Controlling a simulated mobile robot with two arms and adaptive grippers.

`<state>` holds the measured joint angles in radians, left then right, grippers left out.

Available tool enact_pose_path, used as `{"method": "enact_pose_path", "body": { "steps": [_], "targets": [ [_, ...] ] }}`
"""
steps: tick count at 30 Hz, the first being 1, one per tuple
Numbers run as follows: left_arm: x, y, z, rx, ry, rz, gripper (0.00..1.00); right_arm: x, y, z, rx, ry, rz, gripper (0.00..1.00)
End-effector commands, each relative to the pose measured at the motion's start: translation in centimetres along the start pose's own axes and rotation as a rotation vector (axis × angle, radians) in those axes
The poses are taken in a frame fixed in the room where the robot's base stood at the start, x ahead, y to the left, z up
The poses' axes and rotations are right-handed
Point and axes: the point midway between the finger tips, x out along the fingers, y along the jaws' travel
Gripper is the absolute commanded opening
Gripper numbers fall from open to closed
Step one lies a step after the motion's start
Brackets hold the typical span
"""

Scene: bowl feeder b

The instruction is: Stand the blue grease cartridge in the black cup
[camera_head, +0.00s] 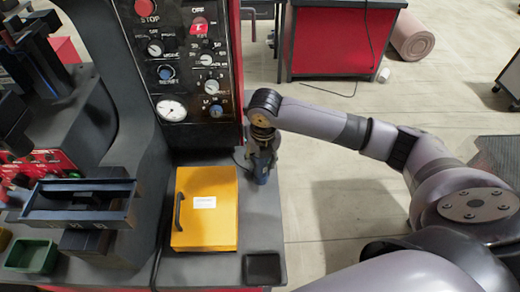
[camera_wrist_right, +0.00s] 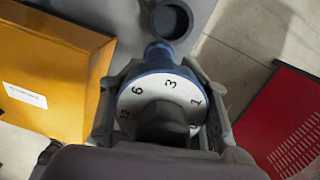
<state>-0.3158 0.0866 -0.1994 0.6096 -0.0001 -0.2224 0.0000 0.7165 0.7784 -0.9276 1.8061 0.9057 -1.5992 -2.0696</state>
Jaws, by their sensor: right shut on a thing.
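The blue grease cartridge (camera_head: 262,176) is held by my right gripper (camera_head: 262,148), its blue end pointing down near the bench top. In the right wrist view the cartridge (camera_wrist_right: 158,57) shows a white, numbered dial cap towards the camera, with the fingers of my right gripper (camera_wrist_right: 160,108) on both sides. The round black cup (camera_wrist_right: 171,19) stands beyond the cartridge's blue end in that view, empty and apart in the picture. I cannot make out the cup in the head view. I cannot tell whether the cartridge touches the bench. My left gripper is not in view.
A yellow box (camera_head: 206,215) with a black handle lies left of the cartridge; it also shows in the wrist view (camera_wrist_right: 45,75). A dark square pad (camera_head: 264,268) is at the near bench corner. A control panel (camera_head: 188,60) rises behind. The bench edge is close on the right.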

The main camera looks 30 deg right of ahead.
Motion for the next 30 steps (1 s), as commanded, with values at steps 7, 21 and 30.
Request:
{"method": "enact_pose_path", "body": {
  "steps": [7,21,30],
  "targets": [
    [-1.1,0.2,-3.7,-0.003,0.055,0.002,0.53,0.3,-0.5,3.8,0.000,-0.002,0.003,0.04],
    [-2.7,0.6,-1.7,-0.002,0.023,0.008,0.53,3.9,-0.9,4.5,-0.001,-0.001,0.001,0.04],
    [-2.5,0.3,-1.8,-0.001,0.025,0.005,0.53,4.2,-0.9,4.5,-0.001,-0.002,0.001,0.04]
  ]
}}
